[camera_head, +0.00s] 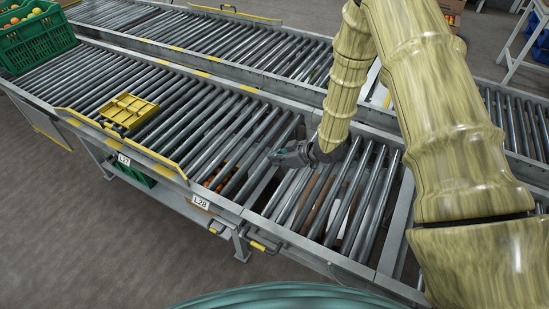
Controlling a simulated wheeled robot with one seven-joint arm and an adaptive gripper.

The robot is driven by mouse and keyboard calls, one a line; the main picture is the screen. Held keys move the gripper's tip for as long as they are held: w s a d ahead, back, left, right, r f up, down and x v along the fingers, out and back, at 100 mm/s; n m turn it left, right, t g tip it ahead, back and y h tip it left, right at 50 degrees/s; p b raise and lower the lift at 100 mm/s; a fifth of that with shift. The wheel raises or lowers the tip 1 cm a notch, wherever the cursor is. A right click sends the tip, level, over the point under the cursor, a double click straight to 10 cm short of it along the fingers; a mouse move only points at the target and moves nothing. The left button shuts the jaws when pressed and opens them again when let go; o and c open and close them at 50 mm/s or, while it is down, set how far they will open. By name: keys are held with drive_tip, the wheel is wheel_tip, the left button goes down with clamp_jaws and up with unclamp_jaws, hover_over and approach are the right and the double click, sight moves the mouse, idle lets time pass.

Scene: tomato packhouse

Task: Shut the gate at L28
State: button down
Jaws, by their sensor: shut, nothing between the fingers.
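The L28 label (200,203) is on the front side of the near roller conveyor. Just right of it, a roller section (340,200) looks like the gate. It seems to lie about level with the line, with a dark gap (266,187) at its left end; I cannot tell whether it is fully seated. A yellow handle (263,243) is on the front rail below it. My gripper (275,156) is shut and empty, over the rollers near the far end of the gap, pointing left. My arm hides part of the conveyor behind and right of it.
A yellow frame (130,111) lies on the rollers near the L27 label (124,159). A green crate of tomatoes (36,38) stands at the far left. A yellow guard rail (130,145) edges the near side. A second conveyor (240,40) runs behind. The floor in front is clear.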

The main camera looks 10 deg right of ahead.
drive_tip(key=shift+a, duration=0.1)
drive_tip(key=shift+r+p, duration=0.7)
drive_tip(key=shift+r, duration=0.1)
drive_tip(key=w+a+r+p+v, duration=0.1)
drive_tip(key=r+v, duration=0.1)
drive_tip(key=v, duration=0.9)
drive_tip(key=shift+r+p, duration=0.2)
drive_tip(key=shift+p, duration=0.1)
drive_tip(key=shift+s, duration=0.1)
